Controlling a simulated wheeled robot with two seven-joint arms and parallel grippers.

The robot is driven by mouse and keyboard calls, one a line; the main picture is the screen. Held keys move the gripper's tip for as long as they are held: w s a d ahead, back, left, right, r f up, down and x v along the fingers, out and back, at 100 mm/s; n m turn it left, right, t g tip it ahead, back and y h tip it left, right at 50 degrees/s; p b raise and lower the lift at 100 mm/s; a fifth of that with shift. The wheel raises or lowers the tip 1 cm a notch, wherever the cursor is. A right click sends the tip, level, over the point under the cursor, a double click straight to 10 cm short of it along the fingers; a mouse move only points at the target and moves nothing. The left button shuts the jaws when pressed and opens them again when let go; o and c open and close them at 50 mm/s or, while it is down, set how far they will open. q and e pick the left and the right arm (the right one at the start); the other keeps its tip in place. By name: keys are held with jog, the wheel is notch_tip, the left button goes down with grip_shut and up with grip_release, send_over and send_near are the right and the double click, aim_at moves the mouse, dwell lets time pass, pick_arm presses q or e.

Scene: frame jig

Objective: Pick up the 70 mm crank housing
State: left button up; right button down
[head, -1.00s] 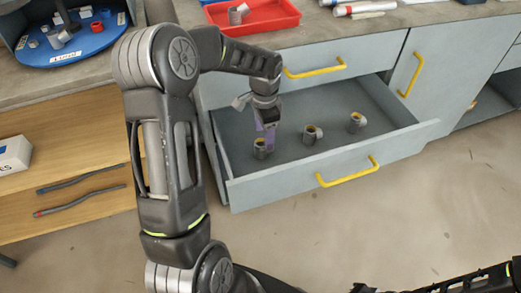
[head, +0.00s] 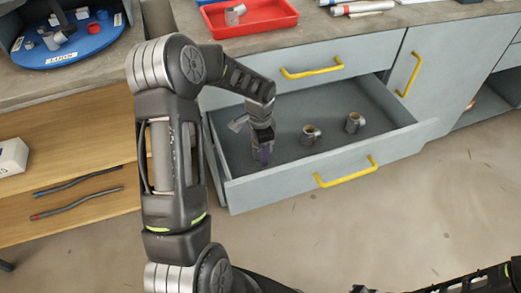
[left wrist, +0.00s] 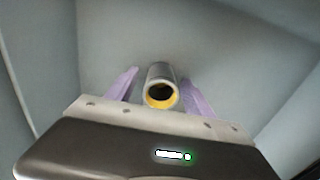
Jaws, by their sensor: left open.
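My left gripper (head: 263,156) reaches down into the open grey drawer (head: 270,194), at its left end. In the left wrist view its purple fingers (left wrist: 161,77) are open, one on each side of a grey crank housing (left wrist: 160,76) with a yellow ring in its open end. In the head view the gripper hides this housing. Two similar grey and yellow housings stand in the drawer to its right, one in the middle (head: 310,135) and one farther right (head: 354,122). I cannot read any size on them. My right gripper is out of view.
A red tray (head: 247,17) and a blue round tray (head: 70,52) stand on the counter above. The drawer floor between the housings is clear.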

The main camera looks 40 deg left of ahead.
pick_arm(q)
jog(key=shift+f, duration=0.1)
jog(key=shift+c, duration=0.3)
grip_shut()
dwell(0.7)
